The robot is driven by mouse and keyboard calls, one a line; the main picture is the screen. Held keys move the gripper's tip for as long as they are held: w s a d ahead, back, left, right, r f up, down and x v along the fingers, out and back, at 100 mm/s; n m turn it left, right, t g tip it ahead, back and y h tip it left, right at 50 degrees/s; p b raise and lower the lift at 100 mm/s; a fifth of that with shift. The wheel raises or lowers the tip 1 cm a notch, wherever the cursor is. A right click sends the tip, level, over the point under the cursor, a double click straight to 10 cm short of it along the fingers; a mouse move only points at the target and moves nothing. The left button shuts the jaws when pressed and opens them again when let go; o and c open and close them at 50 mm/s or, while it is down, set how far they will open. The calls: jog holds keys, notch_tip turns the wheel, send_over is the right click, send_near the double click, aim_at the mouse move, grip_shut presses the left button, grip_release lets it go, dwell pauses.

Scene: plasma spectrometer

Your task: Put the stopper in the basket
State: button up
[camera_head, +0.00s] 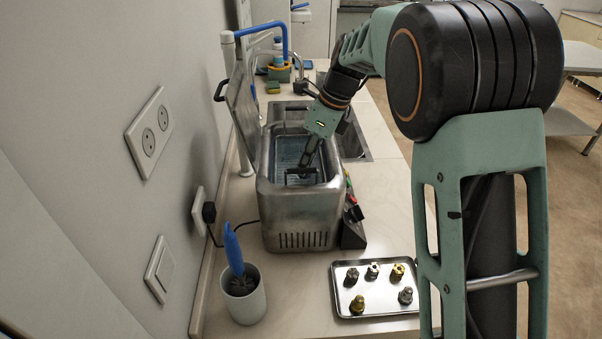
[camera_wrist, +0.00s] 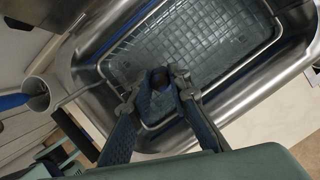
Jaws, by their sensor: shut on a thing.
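My gripper (camera_head: 308,160) reaches down into the open steel bath. In the wrist view my gripper (camera_wrist: 160,80) is shut on a small dark, brownish thing between its fingertips, which I take to be the stopper (camera_wrist: 158,76). Most of the stopper is hidden by the fingers, and it cannot be made out in the head view. The wire basket (camera_wrist: 266,55) sits inside the bath and lies below the fingertips in the wrist view. It also shows in the head view (camera_head: 288,150). I cannot tell whether the stopper touches the basket.
The steel bath (camera_head: 302,215) has its lid (camera_head: 242,115) raised on the left. A metal tray (camera_head: 375,310) with several small metal fittings lies in front on the counter. A white cup (camera_head: 244,300) holds a blue-handled brush. A sink (camera_head: 352,140) is behind.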

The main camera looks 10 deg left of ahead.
jog(key=shift+a+f, duration=0.35)
jog(key=shift+f, duration=0.05)
jog(key=shift+d+x, duration=0.15)
jog(key=shift+x, duration=0.75)
jog(key=shift+d+x, duration=0.2)
jog(key=shift+x, duration=0.65)
jog(key=shift+s+f, duration=0.1)
jog(key=shift+f, duration=0.15)
jog(key=o, duration=0.9)
jog(key=shift+c, duration=0.2)
jog(key=shift+r, duration=0.1)
jog(key=v, duration=1.2)
jog(key=shift+d+r, duration=0.1)
jog(key=shift+d, duration=0.05)
